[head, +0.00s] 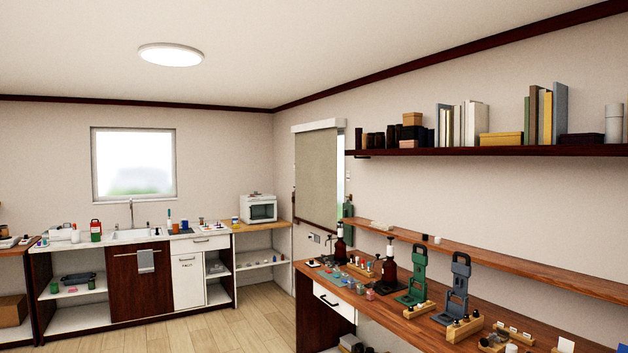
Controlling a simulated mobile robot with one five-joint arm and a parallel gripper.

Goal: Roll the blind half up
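The blind (316,177) is a beige-grey roller blind on the right-hand wall near the room's corner. It hangs from a white box (319,126) at its top and is drawn down over most of the opening behind it. A narrow bright strip shows along its right edge. I cannot make out a cord or chain for certain. My gripper is not in view.
A long wooden workbench (400,314) with bottles, stands and small parts runs along the right wall, below the blind's right side. A shelf (480,151) with books and boxes hangs above it. Wooden floor (245,325) is clear between the bench and the sink counter (80,243).

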